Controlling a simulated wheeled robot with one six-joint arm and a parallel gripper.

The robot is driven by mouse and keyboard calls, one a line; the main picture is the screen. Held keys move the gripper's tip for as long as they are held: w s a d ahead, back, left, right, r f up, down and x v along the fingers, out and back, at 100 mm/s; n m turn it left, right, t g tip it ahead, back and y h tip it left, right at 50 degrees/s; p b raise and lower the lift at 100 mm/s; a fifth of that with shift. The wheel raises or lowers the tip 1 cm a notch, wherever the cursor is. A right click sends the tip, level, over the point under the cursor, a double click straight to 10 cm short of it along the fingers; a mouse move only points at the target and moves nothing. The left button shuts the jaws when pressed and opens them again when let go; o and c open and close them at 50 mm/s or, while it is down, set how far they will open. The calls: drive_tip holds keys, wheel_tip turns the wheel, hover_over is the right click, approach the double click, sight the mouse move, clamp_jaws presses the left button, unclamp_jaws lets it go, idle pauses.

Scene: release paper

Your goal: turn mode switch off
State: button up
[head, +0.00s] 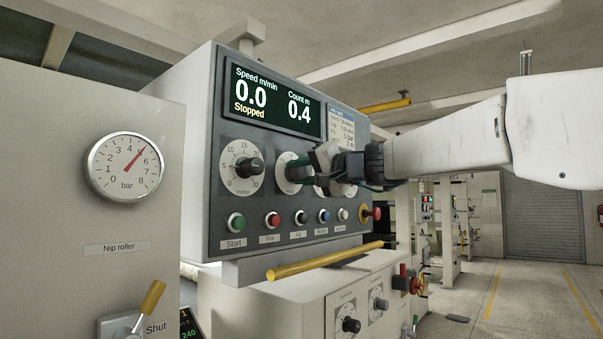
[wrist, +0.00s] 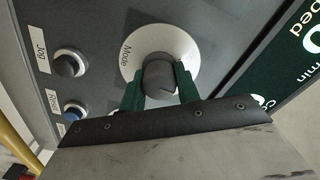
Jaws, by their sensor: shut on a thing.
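The mode switch is a dark round knob (wrist: 159,76) on a white dial (wrist: 128,60) marked "Mode" in the wrist view. My gripper (wrist: 160,88) has its two green fingers on either side of this knob and is shut on it. In the head view the white dial (head: 284,173) shows to the left of my gripper (head: 299,171), which hides most of the knob. I cannot tell which setting the knob points to.
A speed dial (head: 250,167) stands left of the gripper, with a row of push buttons (head: 273,219) below. A red emergency button (head: 376,213) and a yellow bar (head: 325,261) stick out nearby. The display (head: 272,97) reads 0.0 and "Stopped".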

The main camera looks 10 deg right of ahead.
drive_tip(key=o, duration=1)
drive_tip(key=v, duration=0.8)
drive_tip(key=s+f+n+g+h, duration=0.15)
drive_tip(key=s+f+g, duration=0.25)
drive_tip(key=s+f, duration=0.45)
drive_tip(key=s+f+g+h, duration=0.25)
drive_tip(key=s+f, duration=0.25)
drive_tip(key=f, duration=0.7)
drive_tip(key=s+f+g+h, duration=0.2)
drive_tip(key=s+f+g, duration=0.3)
drive_tip(key=f, duration=0.5)
drive_tip(key=s+d+f+h, duration=0.1)
drive_tip(key=s+f, duration=0.2)
drive_tip(key=s, duration=0.2)
drive_tip(key=s+d+f+n+g+h, duration=0.1)
drive_tip(key=s+d+f+h, duration=0.1)
drive_tip(key=s, duration=0.4)
drive_tip(key=s+d+f+n+g+h, duration=0.1)
drive_tip(key=s+f, duration=0.3)
drive_tip(key=s, duration=0.1)
drive_tip(key=shift+s+d+f+n+h, duration=0.2)
drive_tip(key=shift+f+n+h, duration=0.1)
drive_tip(key=shift+f, duration=0.1)
